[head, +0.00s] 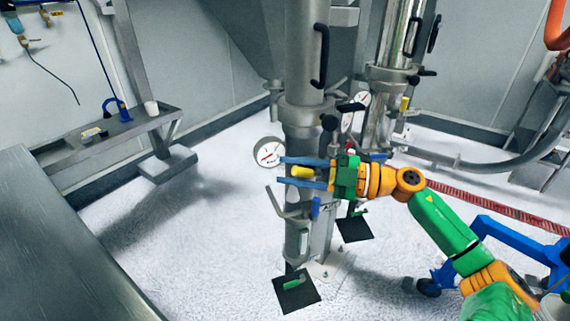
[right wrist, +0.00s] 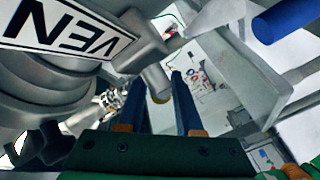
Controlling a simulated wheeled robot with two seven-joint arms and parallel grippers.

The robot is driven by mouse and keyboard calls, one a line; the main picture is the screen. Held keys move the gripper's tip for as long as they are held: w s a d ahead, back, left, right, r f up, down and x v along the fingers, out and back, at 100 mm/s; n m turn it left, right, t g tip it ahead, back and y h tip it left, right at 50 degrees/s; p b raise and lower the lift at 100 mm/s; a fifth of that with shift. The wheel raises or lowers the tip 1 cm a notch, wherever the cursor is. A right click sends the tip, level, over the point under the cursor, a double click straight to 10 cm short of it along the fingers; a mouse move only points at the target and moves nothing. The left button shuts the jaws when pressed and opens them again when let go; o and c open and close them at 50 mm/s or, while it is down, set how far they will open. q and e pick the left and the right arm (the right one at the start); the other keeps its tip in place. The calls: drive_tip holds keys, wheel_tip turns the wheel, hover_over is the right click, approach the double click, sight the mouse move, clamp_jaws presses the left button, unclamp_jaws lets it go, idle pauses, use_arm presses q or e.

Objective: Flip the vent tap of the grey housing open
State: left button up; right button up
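The grey housing (head: 304,118) is a tall metal column in the middle of the head view. My right gripper (head: 284,172) lies across its front, with its two blue fingers apart. A short yellow piece (head: 302,171), which looks like the tap's handle, shows between the fingers. A label reading "VEN" (right wrist: 70,28) is beside the stub. My left gripper is out of view.
A round gauge (head: 268,152) sits just left of the fingers. A blue handle (head: 316,208) and a grey lever (head: 276,203) are below them. A second column (head: 386,90) with a yellow handle (head: 405,104) stands behind right. A metal table (head: 70,250) fills the lower left.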

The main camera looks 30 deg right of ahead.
drive_tip(key=shift+w+a, duration=0.45)
drive_tip(key=shift+a, duration=0.15)
clamp_jaws()
wheel_tip(320, 180, down, 3)
drive_tip(key=n+g+h+p, duration=0.2)
drive_tip(key=h+p, duration=0.1)
drive_tip(key=p, duration=0.5)
drive_tip(key=shift+g+h, duration=0.3)
drive_tip(key=shift+g, duration=0.1)
unclamp_jaws()
